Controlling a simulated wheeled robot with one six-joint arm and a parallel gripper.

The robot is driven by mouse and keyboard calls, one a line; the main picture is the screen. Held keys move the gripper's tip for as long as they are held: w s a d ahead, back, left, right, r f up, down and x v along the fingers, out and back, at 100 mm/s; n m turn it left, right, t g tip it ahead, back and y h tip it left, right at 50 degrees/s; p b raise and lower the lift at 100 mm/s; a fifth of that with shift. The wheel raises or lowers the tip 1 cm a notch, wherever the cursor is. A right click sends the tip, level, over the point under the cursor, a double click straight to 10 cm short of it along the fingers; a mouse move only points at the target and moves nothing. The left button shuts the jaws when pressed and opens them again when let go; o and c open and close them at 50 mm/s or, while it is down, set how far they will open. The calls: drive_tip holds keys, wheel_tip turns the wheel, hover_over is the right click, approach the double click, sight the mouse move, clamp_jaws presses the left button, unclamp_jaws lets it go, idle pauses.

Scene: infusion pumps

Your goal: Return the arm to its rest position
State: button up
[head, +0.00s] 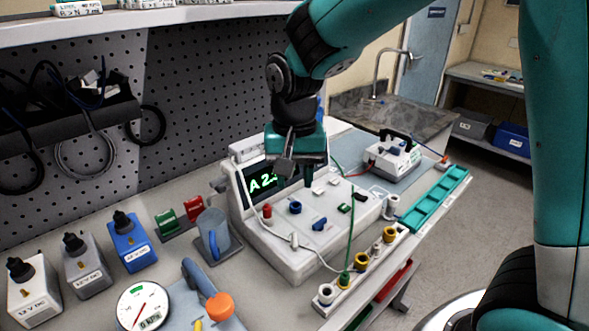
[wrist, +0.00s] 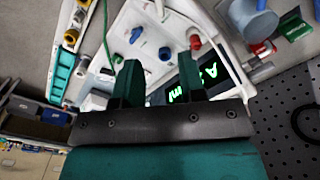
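My gripper (wrist: 158,82) shows in the wrist view with its two teal fingers apart and nothing between them. In the head view my gripper (head: 300,178) hangs above the white pump tester (head: 285,262), in front of its lit green display (head: 264,182). The arm reaches in from the right of the picture, bent over the bench. The fingers appear clear of the tester's panel, though the exact gap is hard to tell.
A rack of coloured rings (head: 362,262) and a teal tray (head: 433,198) line the front edge. A second device (head: 393,158) sits behind. A shelf (head: 150,22) overhangs the pegboard (head: 205,100).

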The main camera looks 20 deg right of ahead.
drive_tip(key=shift+r, duration=0.85)
